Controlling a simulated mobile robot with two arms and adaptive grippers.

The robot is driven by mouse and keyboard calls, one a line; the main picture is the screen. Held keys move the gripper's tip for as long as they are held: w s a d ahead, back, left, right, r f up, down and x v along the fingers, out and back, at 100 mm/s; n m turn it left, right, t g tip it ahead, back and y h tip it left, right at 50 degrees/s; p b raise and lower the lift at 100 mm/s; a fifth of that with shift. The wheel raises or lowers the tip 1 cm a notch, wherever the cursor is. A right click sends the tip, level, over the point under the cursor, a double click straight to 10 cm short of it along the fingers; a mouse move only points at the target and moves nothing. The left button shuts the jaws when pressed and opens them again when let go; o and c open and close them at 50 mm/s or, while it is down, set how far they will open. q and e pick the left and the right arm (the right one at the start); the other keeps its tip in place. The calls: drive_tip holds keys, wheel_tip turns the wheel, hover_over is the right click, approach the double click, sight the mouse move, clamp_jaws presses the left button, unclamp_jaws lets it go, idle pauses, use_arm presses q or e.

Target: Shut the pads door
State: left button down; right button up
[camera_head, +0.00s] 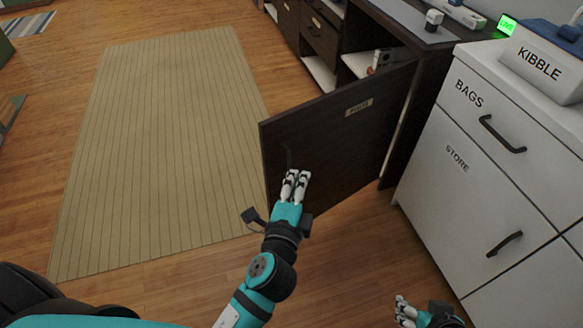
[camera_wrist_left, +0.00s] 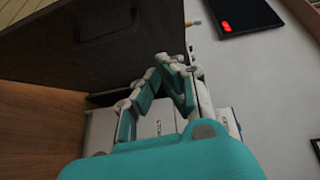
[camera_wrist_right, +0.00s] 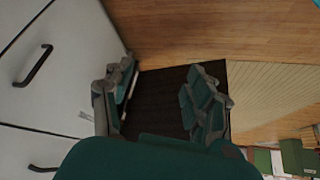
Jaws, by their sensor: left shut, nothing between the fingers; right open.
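The pads door (camera_head: 325,145) is a dark brown panel that stands open, swung out from the dark cabinet (camera_head: 408,115). A small label (camera_head: 358,107) sits near its top edge. My left gripper (camera_head: 297,176) is shut and empty, in front of the door's near face close to its free left edge; I cannot tell whether it touches. The door also shows as a dark panel in the left wrist view (camera_wrist_left: 85,40). My right gripper (camera_head: 402,308) is open and empty, low at the bottom right, apart from the door. Its fingers show spread in the right wrist view (camera_wrist_right: 165,105).
A white drawer unit (camera_head: 475,175) with dark handles stands right of the door. A kibble box (camera_head: 540,62) is on top of it. A small white and brown item (camera_head: 379,60) is in the open cabinet. A beige rug (camera_head: 165,140) covers the floor left of the door.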

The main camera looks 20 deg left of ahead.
use_arm(q)
wheel_tip(320, 180, up, 2)
drive_tip(key=s+r, duration=0.1)
approach(295, 119)
drive_tip(key=w+d, duration=0.2)
drive_tip(key=d, duration=0.1)
drive_tip(key=shift+t+y, duration=0.3)
drive_tip(key=shift+t, duration=0.1)
drive_tip(key=shift+w+a+f+b, duration=0.2)
drive_tip(key=shift+w+a, duration=0.55)
drive_tip(key=shift+w+a+f+b, duration=0.15)
drive_tip(key=shift+w+a+f, duration=0.05)
drive_tip(key=shift+w+a, duration=0.6)
use_arm(e)
drive_tip(key=shift+w+a+r+t, duration=0.1)
drive_tip(key=shift+w+r+t, duration=0.25)
drive_tip(key=shift+r, duration=0.3)
drive_tip(key=shift+w+a+r+t, duration=0.1)
drive_tip(key=shift+w+r+t, duration=0.2)
drive_tip(key=shift+r, duration=0.35)
drive_tip(key=shift+s, duration=0.1)
